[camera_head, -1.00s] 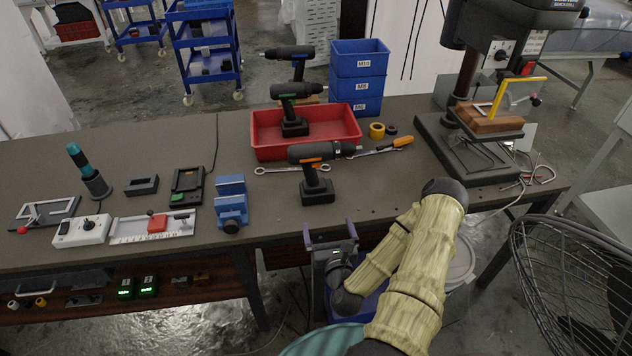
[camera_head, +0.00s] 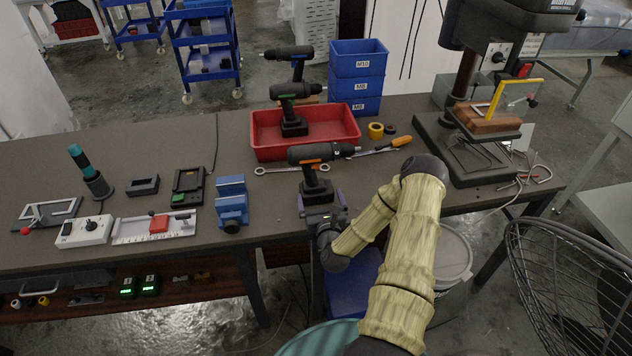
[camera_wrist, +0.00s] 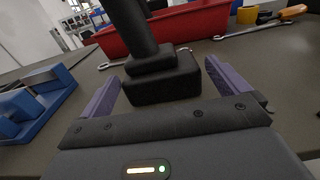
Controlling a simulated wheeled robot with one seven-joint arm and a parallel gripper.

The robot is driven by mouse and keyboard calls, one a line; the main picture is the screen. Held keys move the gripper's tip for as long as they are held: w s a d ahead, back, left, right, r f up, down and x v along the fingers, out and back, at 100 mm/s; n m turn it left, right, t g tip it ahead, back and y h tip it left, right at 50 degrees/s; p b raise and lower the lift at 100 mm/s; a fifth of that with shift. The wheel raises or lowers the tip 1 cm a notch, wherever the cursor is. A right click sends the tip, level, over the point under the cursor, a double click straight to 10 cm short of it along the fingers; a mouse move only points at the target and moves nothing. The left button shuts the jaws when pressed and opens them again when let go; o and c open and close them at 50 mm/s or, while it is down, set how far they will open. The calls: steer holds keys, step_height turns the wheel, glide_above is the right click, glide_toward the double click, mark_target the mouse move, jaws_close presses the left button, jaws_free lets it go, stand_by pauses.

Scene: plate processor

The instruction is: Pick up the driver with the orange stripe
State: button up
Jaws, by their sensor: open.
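The driver with the orange stripe (camera_head: 312,168) stands upright on its battery base near the table's front edge, its nose pointing right. My gripper (camera_head: 321,200) is at the front edge, right at the driver's base. In the wrist view my gripper (camera_wrist: 160,90) is open, with its purple fingers on either side of the driver's black base (camera_wrist: 163,80). The base lies between or just beyond the fingertips; I cannot tell if they touch. The driver's upper body is outside the wrist view.
A red tray (camera_head: 259,152) with a green-striped driver (camera_head: 291,106) stands behind. A blue vise (camera_head: 232,203) is to the left. A wrench (camera_head: 275,170) and an orange-handled screwdriver (camera_head: 400,142) lie close by. The drill press (camera_head: 468,135) stands to the right.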

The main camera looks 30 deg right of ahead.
mark_target(318, 191)
steer(key=shift+w+r, duration=0.2)
steer(key=shift+w, duration=0.3)
steer(key=p+x, duration=0.1)
steer(key=x, duration=0.2)
steer(key=shift+w+d+r, duration=0.1)
steer(key=shift+w+r, duration=0.05)
steer(key=shift+w, duration=0.1)
steer(key=shift+w+d, duration=0.15)
steer(key=shift+w, duration=0.2)
steer(key=c, duration=1.6)
steer(key=shift+r, duration=0.1)
